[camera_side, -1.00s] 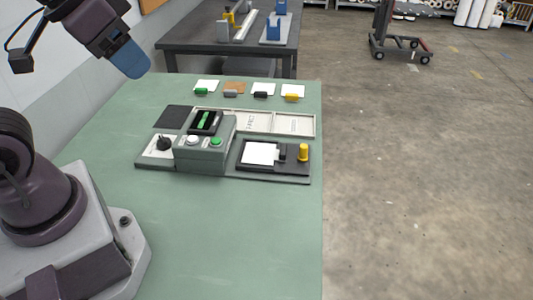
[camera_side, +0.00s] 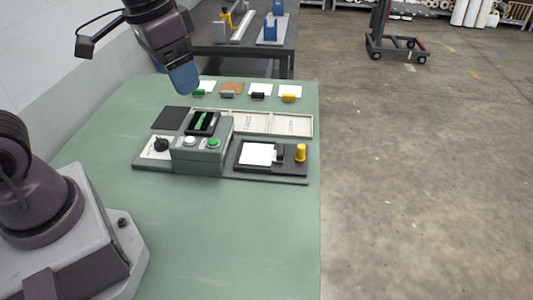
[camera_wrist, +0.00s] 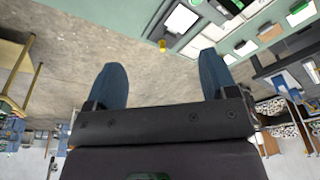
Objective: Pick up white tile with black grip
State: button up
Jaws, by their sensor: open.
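The white tile with the black grip (camera_side: 261,89) lies at the far end of the green table, third from the left in a row of tiles. In the wrist view, a white tile (camera_wrist: 245,47) that appears to be it lies right of my fingers; its grip is hard to make out. My gripper (camera_side: 186,88) is in the air above the left end of the row. Its blue fingers are apart and empty in the wrist view (camera_wrist: 161,64).
Beside it lie a white tile with green grip (camera_side: 207,85), a brown tile with grey grip (camera_side: 232,87) and a white tile with yellow grip (camera_side: 291,90). Nearer stand a grey button box (camera_side: 200,157), a light tray (camera_side: 289,124) and a yellow knob (camera_side: 300,153).

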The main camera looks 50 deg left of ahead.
jog(key=w+f+m+g, duration=0.2)
jog(key=w+f, duration=0.3)
jog(key=w, duration=0.4)
jog(key=m, duration=0.6)
send_over(283, 149)
notch_tip(283, 149, down, 11)
jog(key=shift+m, duration=0.3)
notch_tip(283, 149, down, 12)
jog(key=shift+f, duration=0.2)
jog(key=shift+c, duration=0.3)
jog(key=c, duration=1)
jog(key=shift+c, duration=0.2)
